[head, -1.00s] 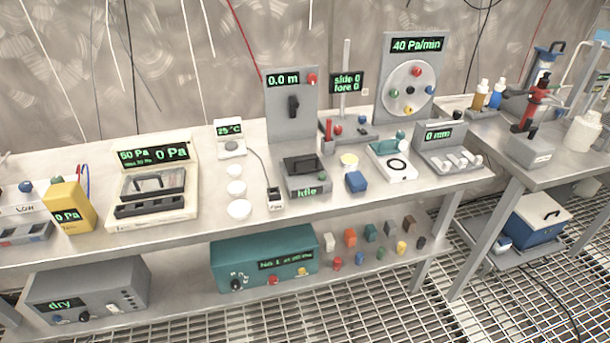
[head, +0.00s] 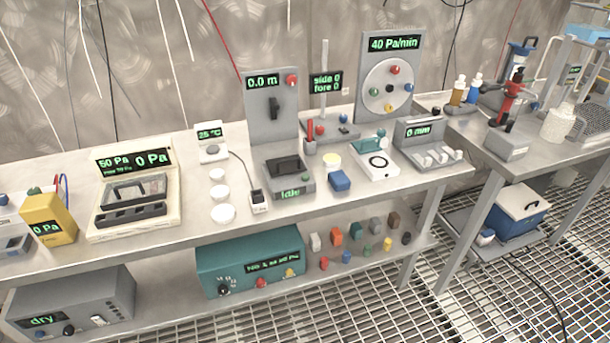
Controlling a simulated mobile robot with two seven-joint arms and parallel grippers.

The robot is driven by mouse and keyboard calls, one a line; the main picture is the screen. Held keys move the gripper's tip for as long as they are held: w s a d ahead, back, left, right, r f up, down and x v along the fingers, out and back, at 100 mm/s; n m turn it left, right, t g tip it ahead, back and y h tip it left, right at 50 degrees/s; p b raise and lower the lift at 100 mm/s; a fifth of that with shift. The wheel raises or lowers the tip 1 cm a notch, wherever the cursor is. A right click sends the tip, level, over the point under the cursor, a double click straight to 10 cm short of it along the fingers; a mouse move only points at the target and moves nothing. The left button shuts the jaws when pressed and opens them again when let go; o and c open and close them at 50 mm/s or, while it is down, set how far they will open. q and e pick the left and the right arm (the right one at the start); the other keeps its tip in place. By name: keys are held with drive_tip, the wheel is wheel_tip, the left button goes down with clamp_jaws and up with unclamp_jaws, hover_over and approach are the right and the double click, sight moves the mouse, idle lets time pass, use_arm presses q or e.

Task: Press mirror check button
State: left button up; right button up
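No button in the head view carries a readable "mirror check" label, so I cannot tell which one it is. Buttons show on several devices. The grey upright panel reading "0.0 m" (head: 270,108) has a red button (head: 291,80) at its top right. The panel reading "40 Pa/min" (head: 388,75) has a round dial plate with coloured knobs. A stand with a "side 0 fore 0" display (head: 326,84) is between them. A white plate with a black ring (head: 375,164) lies in front, with a green piece behind it. Neither of my grippers is in view.
The long steel bench (head: 330,207) is crowded along its back. A teal box (head: 249,262) and a grey box reading "dry" (head: 70,302) stand on its lower shelf. A second table (head: 540,148) is at the right. Grated floor (head: 400,310) is open in front.

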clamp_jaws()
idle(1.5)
